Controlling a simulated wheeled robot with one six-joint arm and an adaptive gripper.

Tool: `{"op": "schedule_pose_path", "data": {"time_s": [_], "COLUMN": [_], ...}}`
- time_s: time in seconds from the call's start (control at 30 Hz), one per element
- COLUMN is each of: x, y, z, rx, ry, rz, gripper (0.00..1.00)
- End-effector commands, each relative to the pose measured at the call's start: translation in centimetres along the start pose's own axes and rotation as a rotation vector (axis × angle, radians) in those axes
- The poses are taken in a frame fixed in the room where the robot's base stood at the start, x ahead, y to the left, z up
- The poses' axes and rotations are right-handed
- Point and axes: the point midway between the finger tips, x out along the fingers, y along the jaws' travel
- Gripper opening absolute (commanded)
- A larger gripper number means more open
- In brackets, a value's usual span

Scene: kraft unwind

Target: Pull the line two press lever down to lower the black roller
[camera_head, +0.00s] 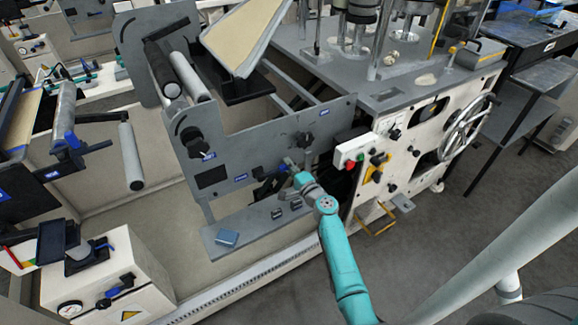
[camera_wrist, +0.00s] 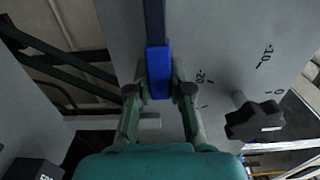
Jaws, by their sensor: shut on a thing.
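A lever (camera_wrist: 153,22), a dark bar with a blue grip (camera_wrist: 158,70), runs down from the top of the wrist view in front of a grey plate. My gripper (camera_wrist: 160,88) is shut on the blue grip, one finger on each side. In the head view my gripper (camera_head: 288,166) is at the lower front of the grey machine panel, and it mostly hides the lever there. A black roller (camera_head: 163,68) lies beside a pale roller (camera_head: 188,75) at the upper left of this machine. I cannot tell whether the black roller touches anything.
A black knob (camera_wrist: 254,120) stands right of the grip, near printed scale marks. A white cabinet with a handwheel (camera_head: 467,127) is at right. A white control box (camera_head: 95,272) stands at lower left.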

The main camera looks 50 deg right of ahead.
Motion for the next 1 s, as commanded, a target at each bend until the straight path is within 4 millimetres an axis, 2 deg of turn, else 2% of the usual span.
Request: {"op": "schedule_pose_path", "data": {"time_s": [0.03,0.07,0.13,0.43,0.57,0.67,1.0], "x": [-0.1,-0.1,-0.1,-0.1,-0.7,-2.0,-8.5], "y": [0.4,0.4,0.4,0.2,0.2,0.3,0.3], "z": [0.0,0.0,0.0,0.0,0.0,0.0,0.0], "rx": [0.004,0.004,0.003,0.001,0.001,-0.001,0.001], "ry": [0.001,0.001,0.001,0.0,0.001,0.001,0.002], "rz": [0.005,0.006,0.005,0.003,0.004,0.004,0.005], "gripper": [0.0,0.27,0.45,0.46,0.46,0.46,0.46]}}
